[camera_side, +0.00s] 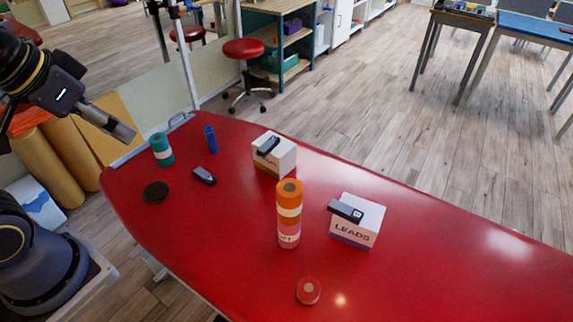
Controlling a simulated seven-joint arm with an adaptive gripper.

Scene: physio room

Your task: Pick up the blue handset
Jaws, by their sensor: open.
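A blue upright object (210,139) stands near the back left of the red table; it is small, and I cannot tell whether it is a handset or a tube. A dark handset (204,176) with a grey end lies flat on the table just in front of it. Another dark handset (269,145) lies on a white box (282,160), and a third (345,211) lies on the white box marked LEADS (359,222). No handset is clearly blue here. My gripper (124,132) is open and empty above the table's left edge, left of all these.
A teal roll (161,150) stands between my gripper and the blue object. A black disc (155,192) lies in front of it. The red table (450,270) is clear at right.

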